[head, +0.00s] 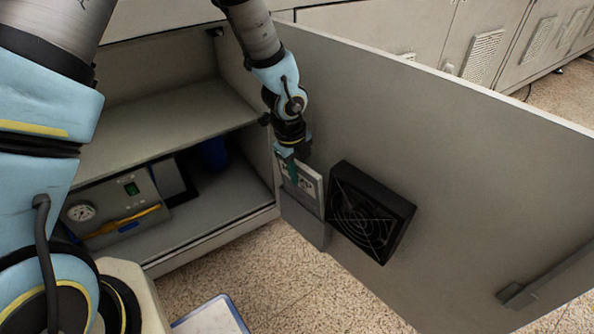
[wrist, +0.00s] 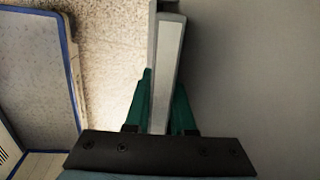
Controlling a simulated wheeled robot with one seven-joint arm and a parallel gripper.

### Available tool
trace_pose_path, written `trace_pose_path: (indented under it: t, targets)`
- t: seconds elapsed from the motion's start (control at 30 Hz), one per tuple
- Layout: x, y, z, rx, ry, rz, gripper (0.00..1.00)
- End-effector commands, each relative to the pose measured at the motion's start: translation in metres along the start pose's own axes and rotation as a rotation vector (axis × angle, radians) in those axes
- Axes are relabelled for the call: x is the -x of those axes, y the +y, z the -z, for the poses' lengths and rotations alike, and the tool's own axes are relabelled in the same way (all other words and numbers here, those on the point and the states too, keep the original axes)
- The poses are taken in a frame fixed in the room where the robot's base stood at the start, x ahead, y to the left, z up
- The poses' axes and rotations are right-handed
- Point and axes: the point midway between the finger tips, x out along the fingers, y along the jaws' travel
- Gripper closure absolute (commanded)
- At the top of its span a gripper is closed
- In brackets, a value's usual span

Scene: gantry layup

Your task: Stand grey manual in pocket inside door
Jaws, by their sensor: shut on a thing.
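My gripper (head: 288,158) is shut on the upper edge of the grey manual (head: 308,186), beside the inner face of the open cabinet door (head: 450,165). The manual is upright, close to the door and roughly parallel to it. The grey pocket (head: 304,224) is on the door directly below the manual. The manual's lower part is not visible; how deep it sits in the pocket I cannot tell. In the wrist view, the green fingertips (wrist: 161,105) are on both sides of the manual's pale edge (wrist: 167,65).
A black fan (head: 368,212) sticks out from the door just right of the pocket. The cabinet shelf (head: 165,125) is at left, with a gauge unit (head: 112,208) below it. A blue-edged white panel (head: 212,317) is low on the speckled floor.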

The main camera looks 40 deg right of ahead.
Motion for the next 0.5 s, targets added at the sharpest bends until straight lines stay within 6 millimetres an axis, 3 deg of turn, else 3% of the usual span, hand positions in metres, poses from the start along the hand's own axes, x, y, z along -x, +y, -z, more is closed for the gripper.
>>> trace_pose_path:
  t: [0.5]
  targets:
    - [-0.042, 0.000, 0.000, -0.001, -0.001, 0.000, 1.00]
